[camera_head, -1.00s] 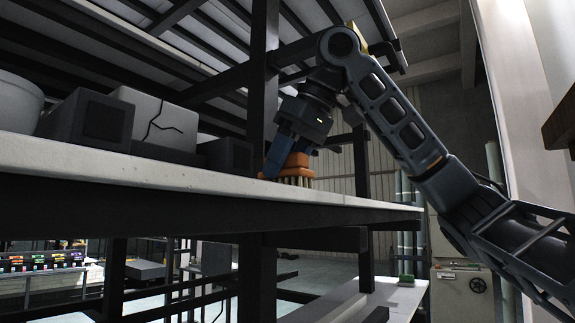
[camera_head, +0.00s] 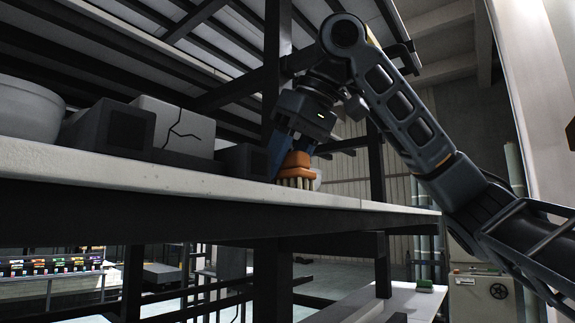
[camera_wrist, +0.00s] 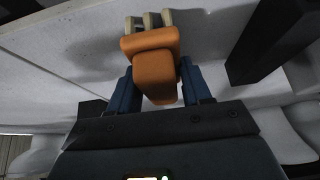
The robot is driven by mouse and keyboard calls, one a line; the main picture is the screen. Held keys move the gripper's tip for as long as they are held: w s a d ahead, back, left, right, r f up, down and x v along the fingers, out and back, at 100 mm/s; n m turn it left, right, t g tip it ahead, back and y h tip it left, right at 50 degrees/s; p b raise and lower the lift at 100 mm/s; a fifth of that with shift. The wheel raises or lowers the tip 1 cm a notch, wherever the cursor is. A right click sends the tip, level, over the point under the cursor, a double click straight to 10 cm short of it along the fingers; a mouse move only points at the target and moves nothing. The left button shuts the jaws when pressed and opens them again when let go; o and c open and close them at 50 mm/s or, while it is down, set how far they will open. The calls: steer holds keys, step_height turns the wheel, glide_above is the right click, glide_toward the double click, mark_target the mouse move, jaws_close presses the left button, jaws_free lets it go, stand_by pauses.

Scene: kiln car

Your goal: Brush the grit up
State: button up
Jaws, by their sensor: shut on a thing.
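My gripper (camera_head: 290,155) is shut on an orange brush (camera_head: 297,165) with pale bristles pointing down. In the wrist view the brush's orange body (camera_wrist: 153,62) sits between the two blue fingers, and its pale bristles (camera_wrist: 150,19) show at the top. The bristles are at the top of the white shelf slab (camera_head: 190,180), close to its front edge; I cannot tell whether they touch it. I cannot make out any grit from this low angle.
On the slab to the left stand a pale bowl (camera_head: 28,110), a dark block (camera_head: 108,128), a cracked white block (camera_head: 175,124) and a smaller dark block (camera_head: 243,160) close beside my gripper. A dark post (camera_head: 277,60) rises just behind. The slab's right end looks clear.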

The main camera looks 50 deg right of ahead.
steer(key=shift+r+p, duration=0.6)
steer(key=shift+r, duration=2.9)
